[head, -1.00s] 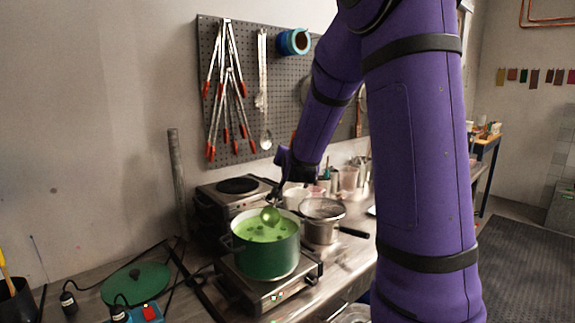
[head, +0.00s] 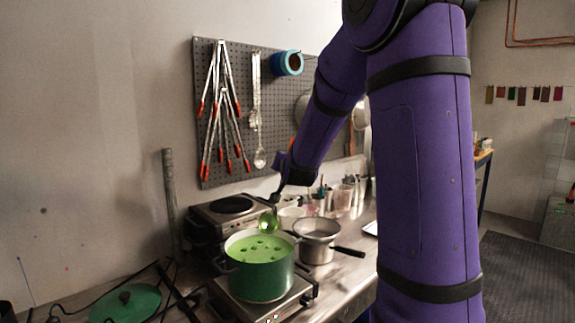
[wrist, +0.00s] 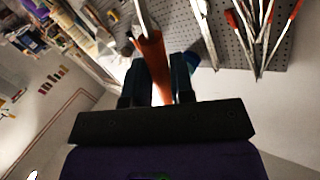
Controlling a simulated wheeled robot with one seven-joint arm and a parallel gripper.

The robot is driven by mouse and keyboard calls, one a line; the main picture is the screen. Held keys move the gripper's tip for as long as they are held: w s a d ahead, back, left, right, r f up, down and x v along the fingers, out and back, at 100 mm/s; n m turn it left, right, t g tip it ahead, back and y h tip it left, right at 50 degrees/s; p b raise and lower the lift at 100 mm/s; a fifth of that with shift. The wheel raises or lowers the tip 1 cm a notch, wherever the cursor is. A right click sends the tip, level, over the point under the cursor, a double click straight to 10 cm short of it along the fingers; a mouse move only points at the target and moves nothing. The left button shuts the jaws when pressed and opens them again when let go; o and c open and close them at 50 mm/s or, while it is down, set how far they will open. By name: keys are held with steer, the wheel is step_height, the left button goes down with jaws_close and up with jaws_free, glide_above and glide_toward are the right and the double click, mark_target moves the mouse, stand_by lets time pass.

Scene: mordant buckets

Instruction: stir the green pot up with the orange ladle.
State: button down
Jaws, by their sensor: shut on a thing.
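The green pot (head: 262,282) stands upright on the front hot plate in the head view. It holds bright green liquid (head: 256,250) with several dark lumps at the surface. My gripper (head: 276,194) is above and behind the pot. In the wrist view its fingers (wrist: 158,75) are shut on the orange handle of the ladle (wrist: 151,52). The ladle's bowl (head: 268,223) looks green and shows at the pot's back rim, apparently above the liquid. The handle is mostly hidden by my gripper in the head view.
A steel saucepan (head: 317,250) stands close right of the pot, its dark handle pointing right. A second hot plate (head: 232,206) is behind. A green lid (head: 127,304) and cables lie at left. Tongs (head: 222,110) hang on the pegboard (head: 285,110). Cups crowd the back right.

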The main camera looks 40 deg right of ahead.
step_height(320, 180, up, 11)
stand_by(1.1)
stand_by(0.5)
